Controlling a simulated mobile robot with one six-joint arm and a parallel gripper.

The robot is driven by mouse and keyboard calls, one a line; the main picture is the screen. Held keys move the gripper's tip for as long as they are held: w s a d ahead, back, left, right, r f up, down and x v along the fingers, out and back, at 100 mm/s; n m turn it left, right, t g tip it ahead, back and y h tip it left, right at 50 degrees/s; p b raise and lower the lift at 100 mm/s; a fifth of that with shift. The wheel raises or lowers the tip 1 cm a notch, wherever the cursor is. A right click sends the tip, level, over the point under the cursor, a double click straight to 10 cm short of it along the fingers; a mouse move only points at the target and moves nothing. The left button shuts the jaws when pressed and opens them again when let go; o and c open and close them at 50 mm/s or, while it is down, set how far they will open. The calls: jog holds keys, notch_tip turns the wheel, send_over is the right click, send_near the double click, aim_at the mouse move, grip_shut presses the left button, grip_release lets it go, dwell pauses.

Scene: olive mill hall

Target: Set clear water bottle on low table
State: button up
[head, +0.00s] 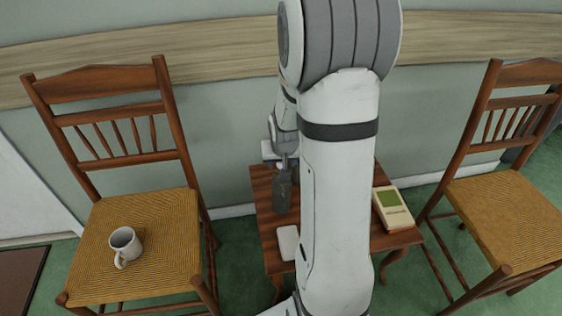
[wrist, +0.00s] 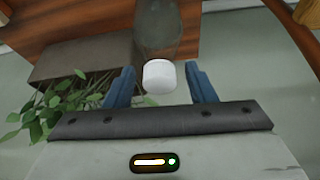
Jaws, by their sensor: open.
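The clear water bottle (head: 283,190) looks dark and see-through in the head view and appears to stand upright on the low wooden table (head: 265,215), toward its left side. In the wrist view the bottle (wrist: 158,35) has a white cap (wrist: 159,77). My gripper (wrist: 162,84) is open, with one blue finger on each side of the cap and a visible gap on both sides. In the head view my arm hides the middle of the table and part of the gripper.
A white flat object (head: 288,242) lies at the table's front left, and a cream-and-green box (head: 392,208) at its right. Chairs flank the table; the left chair (head: 140,225) holds a white mug (head: 125,245). A grey planter (wrist: 85,60) with leaves shows in the wrist view.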

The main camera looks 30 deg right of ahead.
jog(key=p+v, duration=0.4)
jog(key=v, duration=0.8)
jog(key=s+a+r+n+g+y, duration=0.1)
jog(key=s+a+r+n+g, duration=0.2)
jog(key=s+a, duration=1)
notch_tip(320, 180, up, 2)
jog(key=shift+s+n+y, duration=0.3)
jog(key=shift+s+n, duration=0.3)
jog(key=shift+s, duration=0.35)
notch_tip(320, 180, up, 24)
jog(key=t+p, duration=0.1)
jog(key=p, duration=2)
jog(key=shift+r, duration=0.2)
